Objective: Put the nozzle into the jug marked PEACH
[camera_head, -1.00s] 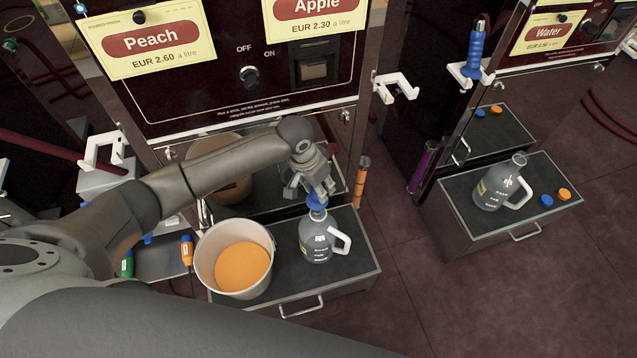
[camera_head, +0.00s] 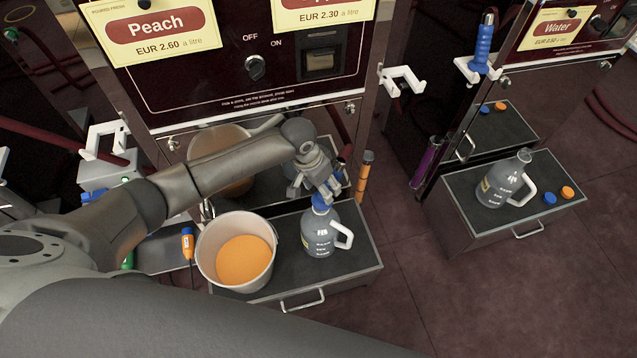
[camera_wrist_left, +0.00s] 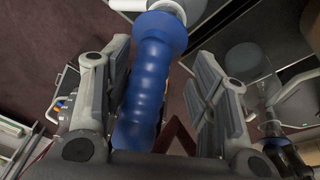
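A grey jug (camera_head: 320,240) with a white handle stands upright on the dark-topped stand under the Peach panel; I cannot read its label. The blue nozzle grip (camera_head: 320,203) is upright at the jug's mouth; its lower end is hidden. My left gripper (camera_head: 325,187) is over the nozzle from above. In the left wrist view, the ribbed blue grip (camera_wrist_left: 150,85) lies between my two spread fingers, with gaps beside it. A second grey jug (camera_head: 503,182) stands on the right stand under the Water panel. My right gripper is out of view.
A bucket (camera_head: 204,262) with orange liquid stands left of the near jug. Blue (camera_head: 549,198) and orange (camera_head: 567,192) caps lie by the far jug. An empty white holder (camera_head: 402,78) projects from the panel edge. Another blue nozzle (camera_head: 483,45) hangs at the Water pump.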

